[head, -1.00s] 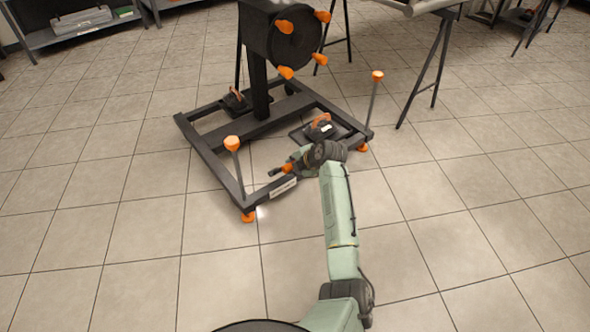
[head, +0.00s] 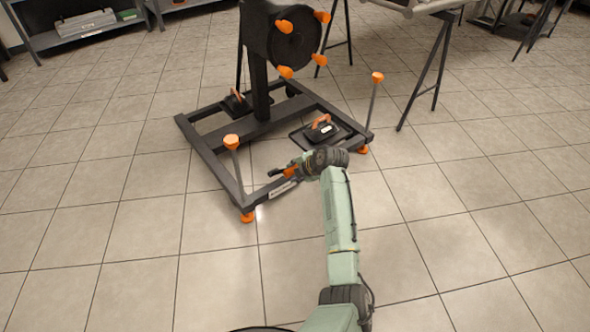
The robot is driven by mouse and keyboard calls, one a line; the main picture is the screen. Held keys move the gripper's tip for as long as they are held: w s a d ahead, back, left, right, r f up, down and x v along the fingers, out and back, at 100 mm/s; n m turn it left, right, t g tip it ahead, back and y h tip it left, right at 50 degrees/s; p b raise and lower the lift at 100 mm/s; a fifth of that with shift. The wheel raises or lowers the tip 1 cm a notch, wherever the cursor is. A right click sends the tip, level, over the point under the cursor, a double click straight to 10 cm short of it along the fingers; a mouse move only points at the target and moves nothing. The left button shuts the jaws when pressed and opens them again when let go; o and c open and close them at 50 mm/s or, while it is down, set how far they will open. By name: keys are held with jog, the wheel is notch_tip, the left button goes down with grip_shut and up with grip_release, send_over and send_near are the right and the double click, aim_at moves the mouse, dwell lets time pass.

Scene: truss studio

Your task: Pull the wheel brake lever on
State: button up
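A black stand (head: 258,88) with a rectangular base frame (head: 208,160) stands on the floor in the head view. Upright rods with orange knobs rise from its front left corner (head: 232,142) and right corner (head: 377,77). Orange feet show under those corners. I cannot tell which part is the wheel brake lever. My gripper (head: 272,173) is at the front bar of the base, right of the left rod, pointing left. It appears apart from that rod. Its fingers are too small to tell open from shut, and the arm hides part of the bar.
A round black hub (head: 295,38) with several orange knobs tops the stand. Black plates with orange handles sit on the base at right (head: 320,130) and back left (head: 237,100). A trestle leg (head: 425,80) stands at right. The floor in front is clear.

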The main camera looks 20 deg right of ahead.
jog(key=o, duration=0.3)
notch_tip(320, 180, up, 10)
jog(key=shift+r, duration=0.1)
dwell(0.5)
dwell(0.4)
